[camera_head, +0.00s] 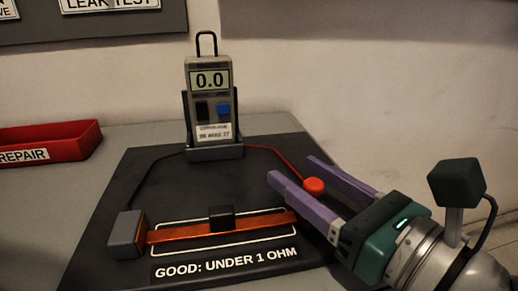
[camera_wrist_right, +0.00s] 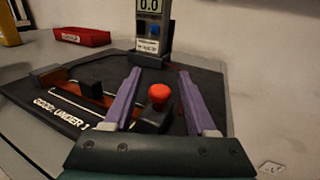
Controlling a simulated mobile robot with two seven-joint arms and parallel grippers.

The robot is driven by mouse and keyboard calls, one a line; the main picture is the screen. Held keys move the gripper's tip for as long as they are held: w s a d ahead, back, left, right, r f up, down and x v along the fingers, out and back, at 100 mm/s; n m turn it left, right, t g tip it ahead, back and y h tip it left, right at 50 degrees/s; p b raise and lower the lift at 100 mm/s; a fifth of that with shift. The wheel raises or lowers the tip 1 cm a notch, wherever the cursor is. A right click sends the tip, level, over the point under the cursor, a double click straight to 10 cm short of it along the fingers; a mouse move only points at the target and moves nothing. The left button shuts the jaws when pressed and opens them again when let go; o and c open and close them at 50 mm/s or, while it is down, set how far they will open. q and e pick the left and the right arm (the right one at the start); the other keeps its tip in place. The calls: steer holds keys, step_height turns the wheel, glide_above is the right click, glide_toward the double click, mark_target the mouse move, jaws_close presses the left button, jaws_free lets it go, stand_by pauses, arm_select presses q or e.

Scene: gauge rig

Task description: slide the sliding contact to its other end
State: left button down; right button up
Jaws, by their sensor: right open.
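An orange bar (camera_head: 176,232) lies on the black board, with a grey end block (camera_head: 124,235) at its left. A small black block (camera_head: 221,217) sits on the bar near its middle; it also shows in the right wrist view (camera_wrist_right: 92,88). A red knob (camera_head: 313,186) is at the right end; in the right wrist view the knob (camera_wrist_right: 160,93) stands on a dark block (camera_wrist_right: 154,120). I cannot tell for certain which block is the sliding contact. My right gripper (camera_head: 293,170) is open, its purple fingers on either side of the red knob, with gaps showing. My left gripper is not in view.
A meter (camera_head: 210,96) reading 0.0 stands in a holder at the back of the black board (camera_head: 255,163). A black lead and a red lead (camera_head: 274,153) run from it. A red REPAIR tray (camera_head: 60,142) is at the left. The table between tray and board is clear.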

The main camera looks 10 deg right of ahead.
steer(key=shift+x, duration=0.95)
steer(key=shift+c, duration=0.3)
jaws_close()
stand_by(0.4)
